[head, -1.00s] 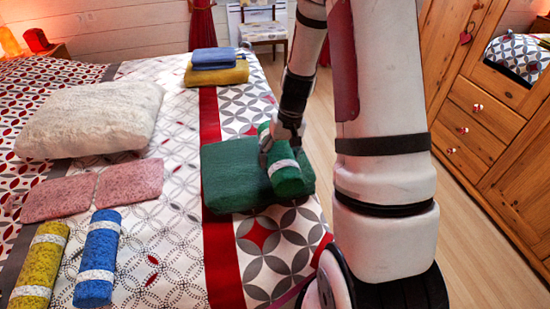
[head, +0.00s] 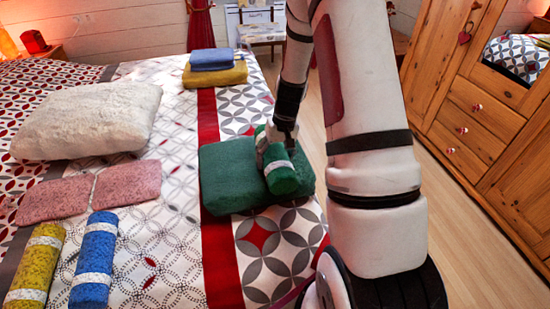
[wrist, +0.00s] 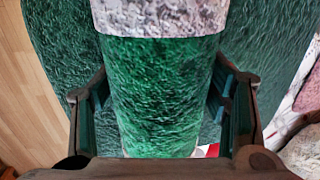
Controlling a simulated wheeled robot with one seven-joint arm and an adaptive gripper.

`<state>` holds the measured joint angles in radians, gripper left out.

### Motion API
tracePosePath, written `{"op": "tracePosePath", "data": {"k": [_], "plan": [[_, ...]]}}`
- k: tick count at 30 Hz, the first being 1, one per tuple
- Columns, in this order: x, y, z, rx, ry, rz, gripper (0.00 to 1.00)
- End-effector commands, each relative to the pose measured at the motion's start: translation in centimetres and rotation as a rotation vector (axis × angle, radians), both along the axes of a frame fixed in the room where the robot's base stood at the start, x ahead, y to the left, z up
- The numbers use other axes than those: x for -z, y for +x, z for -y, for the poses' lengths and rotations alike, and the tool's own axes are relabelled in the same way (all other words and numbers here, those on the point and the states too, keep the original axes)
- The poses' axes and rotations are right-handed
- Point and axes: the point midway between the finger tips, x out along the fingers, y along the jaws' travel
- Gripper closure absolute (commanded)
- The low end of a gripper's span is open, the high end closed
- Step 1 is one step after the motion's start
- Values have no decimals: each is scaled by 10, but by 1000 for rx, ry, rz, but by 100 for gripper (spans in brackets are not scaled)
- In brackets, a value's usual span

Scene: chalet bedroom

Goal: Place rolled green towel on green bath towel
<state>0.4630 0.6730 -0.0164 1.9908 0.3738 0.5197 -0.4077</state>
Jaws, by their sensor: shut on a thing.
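The rolled green towel (head: 281,180) with a pale speckled band lies over the right part of the folded green bath towel (head: 224,181) on the bed. My gripper (head: 277,140) comes down from above and is shut on the roll around its middle. In the wrist view, the roll (wrist: 160,95) fills the space between my fingers (wrist: 160,75), one on each side. The bath towel (wrist: 65,45) shows behind it. The roll appears to touch the bath towel, but their contact line is hidden.
A blue towel (head: 212,58) on a yellow towel (head: 215,76) lies at the far bed edge. A pillow (head: 85,118), pink cloths (head: 127,182), a blue roll (head: 94,262) and a yellow roll (head: 34,265) lie left. A wooden wardrobe (head: 480,120) stands right, past open floor.

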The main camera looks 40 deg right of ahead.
Motion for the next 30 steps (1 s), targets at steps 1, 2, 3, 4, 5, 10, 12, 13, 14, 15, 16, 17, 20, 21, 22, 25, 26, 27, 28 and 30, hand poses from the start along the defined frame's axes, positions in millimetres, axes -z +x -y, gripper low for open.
{"op": "tracePosePath", "data": {"k": [1,2,3,4,5,10,12,13,14,15,16,17,20,21,22,25,26,27,28,30], "plan": [[1,0,0,0,0,-1,28],[1,0,0,0,0,-1,21],[1,0,0,0,0,-1,12],[1,0,0,0,0,-1,12],[1,0,0,0,0,-1,12],[1,0,0,0,0,0,12],[1,0,0,0,0,0,12],[0,0,0,0,0,0,12],[0,0,0,0,0,0,12],[-2,0,0,0,0,0,12],[-4,0,0,0,0,0,12],[-6,0,1,0,-1,2,12],[-21,-1,3,1,-1,3,12],[-29,-1,4,1,-2,5,12],[-35,-2,5,0,-2,4,12],[-56,-3,8,0,-2,4,12],[-63,-3,10,1,-2,5,12],[-71,-4,11,1,-2,4,12],[-77,-5,12,1,-2,4,12],[-90,-6,14,0,-3,3,12]]}}
